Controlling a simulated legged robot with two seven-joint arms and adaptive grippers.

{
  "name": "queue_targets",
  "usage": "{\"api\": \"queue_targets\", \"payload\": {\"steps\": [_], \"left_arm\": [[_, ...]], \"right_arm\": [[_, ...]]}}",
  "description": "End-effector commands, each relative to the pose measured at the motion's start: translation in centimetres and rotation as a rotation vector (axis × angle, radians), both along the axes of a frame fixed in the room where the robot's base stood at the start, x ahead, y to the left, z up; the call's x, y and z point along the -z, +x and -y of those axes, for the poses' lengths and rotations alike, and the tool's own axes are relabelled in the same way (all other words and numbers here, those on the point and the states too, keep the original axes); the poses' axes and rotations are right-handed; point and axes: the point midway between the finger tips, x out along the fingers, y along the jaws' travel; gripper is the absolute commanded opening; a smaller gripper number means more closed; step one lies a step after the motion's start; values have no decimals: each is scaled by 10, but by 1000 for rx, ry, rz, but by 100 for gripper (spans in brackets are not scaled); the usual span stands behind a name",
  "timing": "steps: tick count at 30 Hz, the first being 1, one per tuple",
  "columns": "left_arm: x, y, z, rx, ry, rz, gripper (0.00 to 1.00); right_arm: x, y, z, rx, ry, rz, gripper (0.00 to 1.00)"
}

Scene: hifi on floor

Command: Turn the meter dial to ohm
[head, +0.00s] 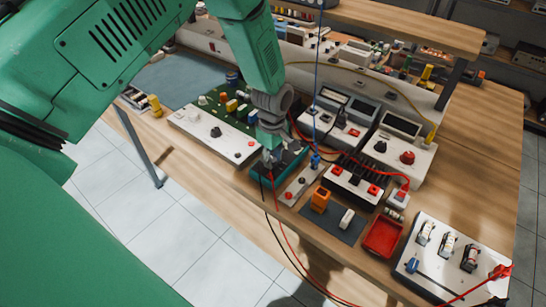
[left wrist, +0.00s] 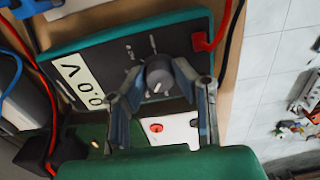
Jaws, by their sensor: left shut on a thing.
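The meter (left wrist: 110,55) is a teal-edged box with a dark face in the left wrist view. Its pale display (left wrist: 82,80) appears upside down and seems to read 0.0 V. The grey round dial (left wrist: 158,75) has a white pointer mark; the small markings around it are too blurred to read. My left gripper (left wrist: 172,84) has its two fingers around the dial and is shut on it. In the head view, my left gripper (head: 270,152) reaches down over the meter (head: 291,166) and hides the dial. My right gripper is not in view.
Red and black leads hang off the bench front by the meter. A white panel with a green board (head: 215,130) stands left. A red tray (head: 382,237), an orange block (head: 320,200) and a white switch panel (head: 450,260) lie right. Power supplies stand behind.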

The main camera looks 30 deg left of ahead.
Motion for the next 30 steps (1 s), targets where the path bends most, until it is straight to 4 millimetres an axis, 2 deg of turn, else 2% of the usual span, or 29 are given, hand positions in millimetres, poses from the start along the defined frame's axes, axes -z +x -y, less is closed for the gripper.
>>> {"api": "queue_targets", "payload": {"steps": [30], "left_arm": [[-2, 2, 0, 964, 1, 5, 0]], "right_arm": [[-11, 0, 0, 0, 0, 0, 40]]}}
